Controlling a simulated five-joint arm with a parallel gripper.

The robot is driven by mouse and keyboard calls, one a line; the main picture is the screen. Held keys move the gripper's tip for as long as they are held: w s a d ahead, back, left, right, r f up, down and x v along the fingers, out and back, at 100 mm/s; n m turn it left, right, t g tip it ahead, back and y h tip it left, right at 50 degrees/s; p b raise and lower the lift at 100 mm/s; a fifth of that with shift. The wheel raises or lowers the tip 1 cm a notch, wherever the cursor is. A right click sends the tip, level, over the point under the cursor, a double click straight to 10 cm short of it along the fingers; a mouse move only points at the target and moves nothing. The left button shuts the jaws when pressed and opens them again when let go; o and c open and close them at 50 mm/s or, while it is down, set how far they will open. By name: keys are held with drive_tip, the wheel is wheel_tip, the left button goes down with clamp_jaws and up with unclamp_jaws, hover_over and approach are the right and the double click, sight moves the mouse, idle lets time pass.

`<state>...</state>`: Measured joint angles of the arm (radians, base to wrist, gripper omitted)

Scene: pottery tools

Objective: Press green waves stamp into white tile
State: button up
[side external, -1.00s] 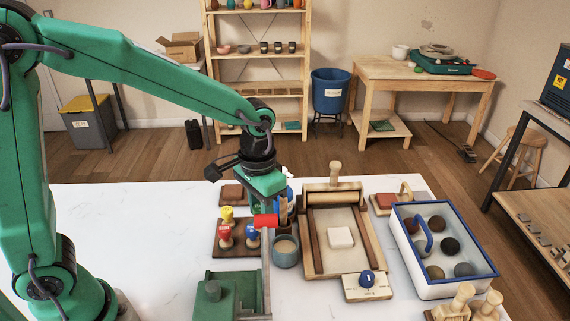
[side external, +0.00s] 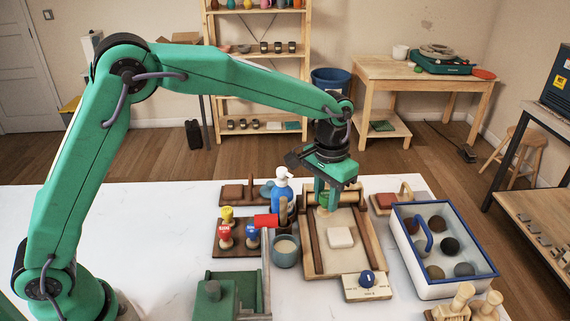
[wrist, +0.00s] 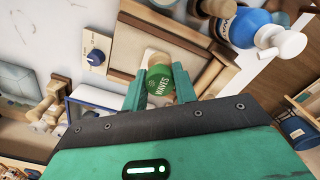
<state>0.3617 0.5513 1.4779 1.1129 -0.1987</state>
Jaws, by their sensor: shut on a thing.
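The green waves stamp (wrist: 159,82) sits between my gripper's fingers in the wrist view, its WAVES label showing. My gripper (wrist: 160,92) is shut on it. In the side view my gripper (side external: 326,205) is above the far part of the wooden slab board (side external: 350,268), beyond the white tile and a little to its left. The square white tile (side external: 340,238) lies flat on the board's pale sheet, apart from the gripper. The stamp's lower end is hard to make out.
A wooden rack (side external: 226,252) holds yellow, red and blue stamps left of the board. A blue bottle (side external: 281,200) and a blue-grey cup (side external: 286,256) stand between them. A blue-rimmed tray (side external: 455,285) with clay balls is right. A blue-knobbed block (side external: 367,289) sits at the board's near edge.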

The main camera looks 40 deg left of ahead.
drive_tip(key=shift+w+d+f, duration=0.3)
drive_tip(key=shift+w+d, duration=0.45)
drive_tip(key=shift+w, duration=0.2)
drive_tip(key=shift+w+d+f, duration=0.3)
drive_tip(key=shift+w+d, duration=0.4)
drive_tip(key=shift+w, duration=0.2)
hover_over(340, 235)
drive_tip(key=shift+w+f, duration=0.1)
drive_tip(key=shift+f, duration=2.8)
drive_tip(key=shift+f, duration=0.75)
drive_tip(key=shift+r, duration=0.1)
wheel_tip(340, 235, up, 6)
drive_tip(key=shift+r, duration=0.1)
